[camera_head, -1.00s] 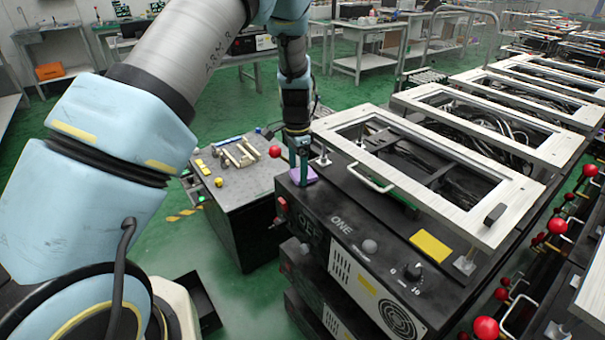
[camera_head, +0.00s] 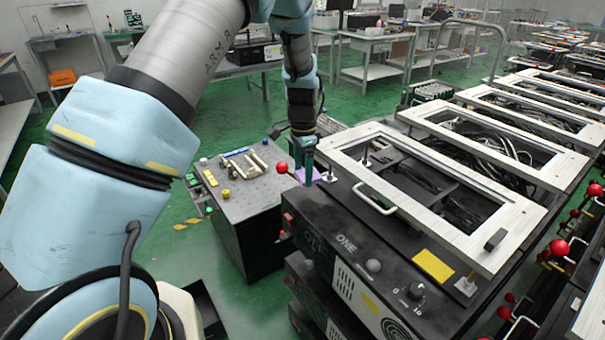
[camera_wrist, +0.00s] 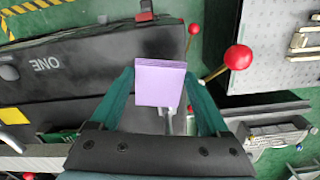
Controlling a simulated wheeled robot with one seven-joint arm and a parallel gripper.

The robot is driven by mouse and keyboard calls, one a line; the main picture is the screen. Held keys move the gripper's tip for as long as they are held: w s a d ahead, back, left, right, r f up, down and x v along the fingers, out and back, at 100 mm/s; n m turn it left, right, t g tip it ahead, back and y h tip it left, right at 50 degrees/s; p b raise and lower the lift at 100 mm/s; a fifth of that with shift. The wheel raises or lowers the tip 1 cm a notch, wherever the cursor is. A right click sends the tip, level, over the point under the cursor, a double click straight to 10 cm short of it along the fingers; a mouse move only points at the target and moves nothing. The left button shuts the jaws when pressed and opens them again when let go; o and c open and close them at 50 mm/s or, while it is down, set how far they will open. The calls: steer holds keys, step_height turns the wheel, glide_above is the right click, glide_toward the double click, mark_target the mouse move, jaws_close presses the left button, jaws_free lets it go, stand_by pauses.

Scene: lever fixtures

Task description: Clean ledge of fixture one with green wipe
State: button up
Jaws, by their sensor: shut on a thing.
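Fixture one is the black box with the white "ONE" label (camera_head: 346,243). Its dark front ledge (camera_head: 330,213) runs below the pale top frame. My gripper (camera_head: 306,172) is at the ledge's left end, beside a red-knobbed lever (camera_head: 281,168). In the wrist view my gripper (camera_wrist: 160,76) has its teal fingers shut on a flat purple pad (camera_wrist: 160,84). The pad appears over the fixture's end; I cannot tell whether it touches. The held pad is purple, and I cannot make out a clear green wipe. A yellow pad (camera_head: 432,265) lies on the ledge's right part.
A grey side table (camera_head: 240,195) with pale bars, a yellow block (camera_head: 211,178) and small coloured items stands left of the fixture. More fixtures stand behind at right.

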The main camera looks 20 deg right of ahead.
steer(key=shift+r, duration=0.2)
steer(key=shift+r+p, duration=0.95)
steer(key=shift+r, duration=0.55)
steer(key=shift+f, duration=0.1)
